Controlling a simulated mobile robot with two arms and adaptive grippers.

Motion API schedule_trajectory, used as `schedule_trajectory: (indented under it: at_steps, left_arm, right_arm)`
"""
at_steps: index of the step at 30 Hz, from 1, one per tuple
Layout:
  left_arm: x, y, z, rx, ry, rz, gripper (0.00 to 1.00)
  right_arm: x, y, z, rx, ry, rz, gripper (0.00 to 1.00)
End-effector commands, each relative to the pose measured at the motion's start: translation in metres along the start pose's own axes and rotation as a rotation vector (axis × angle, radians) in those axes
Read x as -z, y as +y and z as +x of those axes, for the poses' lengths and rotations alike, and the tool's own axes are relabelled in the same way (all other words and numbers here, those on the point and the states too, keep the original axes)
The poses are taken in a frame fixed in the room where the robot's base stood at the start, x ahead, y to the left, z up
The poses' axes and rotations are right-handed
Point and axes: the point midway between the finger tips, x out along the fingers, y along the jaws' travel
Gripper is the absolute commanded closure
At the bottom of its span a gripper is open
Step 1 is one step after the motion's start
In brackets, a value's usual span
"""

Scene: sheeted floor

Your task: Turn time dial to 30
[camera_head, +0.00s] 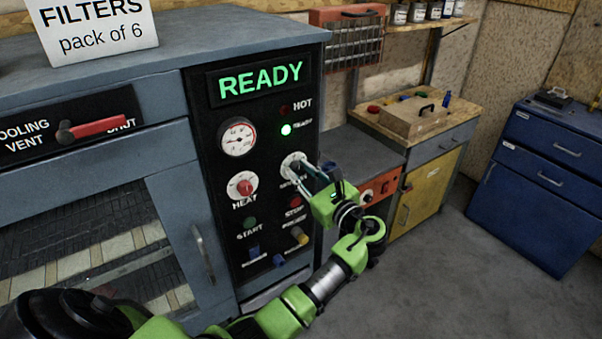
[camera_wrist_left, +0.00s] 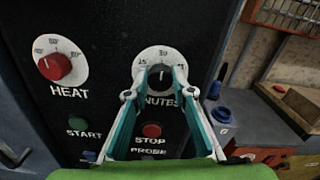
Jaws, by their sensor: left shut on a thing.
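The time dial (camera_wrist_left: 159,57) is a white round plate with a dark knob (camera_wrist_left: 160,76), labelled "MINUTES", on the black control panel. In the head view the dial (camera_head: 291,161) is partly hidden by my gripper. My left gripper (camera_wrist_left: 160,80) comes at it from the front, with its teal fingers shut on the knob from both sides. A "30" seems to stand at the top of the plate. A pale mark on the knob seems to point roughly up, but it is too small to read exactly. My right gripper is in neither view.
The red heat knob (camera_wrist_left: 55,66) is left of the dial. The start button (camera_wrist_left: 77,124) and stop button (camera_wrist_left: 152,130) are below. The green READY display (camera_head: 260,80) is lit. A workbench (camera_head: 440,130) stands right; the floor there (camera_head: 460,290) is clear.

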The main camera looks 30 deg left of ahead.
Motion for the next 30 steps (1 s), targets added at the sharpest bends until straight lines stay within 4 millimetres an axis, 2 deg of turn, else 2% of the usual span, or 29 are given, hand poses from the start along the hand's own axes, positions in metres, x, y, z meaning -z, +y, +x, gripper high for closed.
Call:
schedule_trajectory:
  at_steps: [16,17,18,30]
  left_arm:
    - [0.0002,0.0001,-0.0001,0.0,0.0,-0.022,0.99]
    - [0.0002,0.0001,-0.0002,0.0,0.0,-0.022,0.69]
    - [0.0002,0.0001,-0.0002,0.0,0.0,-0.022,0.6]
    - [0.0004,-0.0002,-0.0039,0.001,0.001,-0.021,0.6]
  right_arm:
    - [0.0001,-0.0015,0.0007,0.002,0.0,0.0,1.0]
    - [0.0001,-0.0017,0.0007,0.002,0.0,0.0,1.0]
    - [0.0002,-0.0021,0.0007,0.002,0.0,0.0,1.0]
    - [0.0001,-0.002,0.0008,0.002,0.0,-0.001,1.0]
